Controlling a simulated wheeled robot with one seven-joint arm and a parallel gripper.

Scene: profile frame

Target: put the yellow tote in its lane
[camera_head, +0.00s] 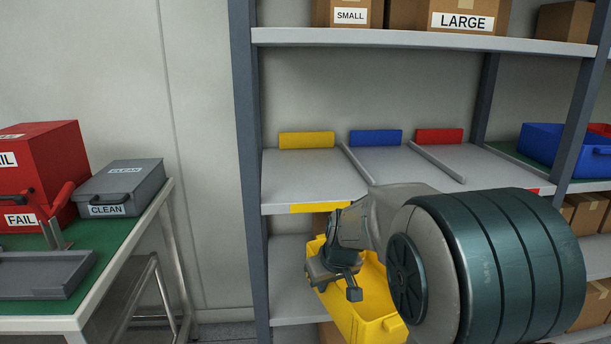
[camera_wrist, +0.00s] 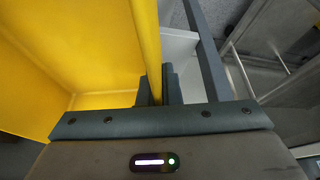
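The yellow tote (camera_head: 376,318) hangs in front of the shelving, below the front edge of the middle shelf. It looks angled, and my arm hides part of it. My gripper (camera_head: 338,284) is at its left side. In the wrist view, my gripper's fingers (camera_wrist: 160,92) close on either side of the yellow tote's wall (camera_wrist: 90,45). The yellow lane (camera_head: 312,178) is the left one on the middle shelf, with a yellow block (camera_head: 307,140) at its back and a yellow strip (camera_head: 320,208) on its front edge. It is empty.
Lane dividers (camera_head: 436,163) separate the yellow lane from empty lanes with blue (camera_head: 376,137) and red (camera_head: 439,136) blocks. A shelf post (camera_head: 246,160) stands left. A blue tote (camera_head: 560,146) sits right. A green-topped table (camera_head: 115,238) holds red and grey boxes.

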